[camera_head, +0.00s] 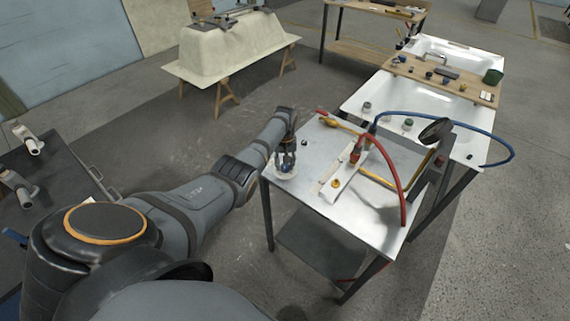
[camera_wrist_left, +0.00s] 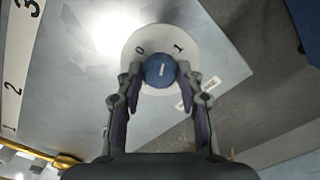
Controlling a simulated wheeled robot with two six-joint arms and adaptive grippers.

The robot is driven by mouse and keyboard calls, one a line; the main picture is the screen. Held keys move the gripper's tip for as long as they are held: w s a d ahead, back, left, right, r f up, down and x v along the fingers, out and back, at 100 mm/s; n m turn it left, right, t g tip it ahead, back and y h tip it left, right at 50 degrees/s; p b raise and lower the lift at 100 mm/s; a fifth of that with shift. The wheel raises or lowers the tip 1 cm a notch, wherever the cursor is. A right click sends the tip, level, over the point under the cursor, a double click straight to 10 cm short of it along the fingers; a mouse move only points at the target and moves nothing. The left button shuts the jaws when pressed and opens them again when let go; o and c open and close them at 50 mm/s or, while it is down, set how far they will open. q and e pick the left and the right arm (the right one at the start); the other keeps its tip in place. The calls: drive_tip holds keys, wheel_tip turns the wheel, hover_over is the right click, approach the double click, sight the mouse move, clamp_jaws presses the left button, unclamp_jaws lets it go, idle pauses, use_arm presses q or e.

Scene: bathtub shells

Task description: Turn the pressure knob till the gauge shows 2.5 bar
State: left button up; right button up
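A blue knob (camera_wrist_left: 160,70) with a white line on its top sits at the middle of a round white plate (camera_wrist_left: 136,45) marked 0 and 1. The white line points up, between the two marks. In the head view the plate (camera_head: 284,172) lies at the near left corner of the metal table. My left gripper (camera_wrist_left: 160,78) is over the plate, with one fingertip at each side of the knob and no clear gap; it also shows in the head view (camera_head: 286,162). My right gripper is out of view.
The metal table (camera_head: 310,150) also carries a white strip with a yellow knob (camera_head: 336,183), red and blue hoses (camera_head: 392,172), and a dark round head (camera_head: 435,131) on a post. White basins (camera_head: 440,105) stand behind. Numbers 1 to 3 mark a strip (camera_wrist_left: 14,70).

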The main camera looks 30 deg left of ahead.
sight(285, 165)
use_arm(q)
drive_tip(key=shift+o, duration=1.2)
drive_tip(key=shift+r, duration=0.1)
wheel_tip(285, 165, up, 12)
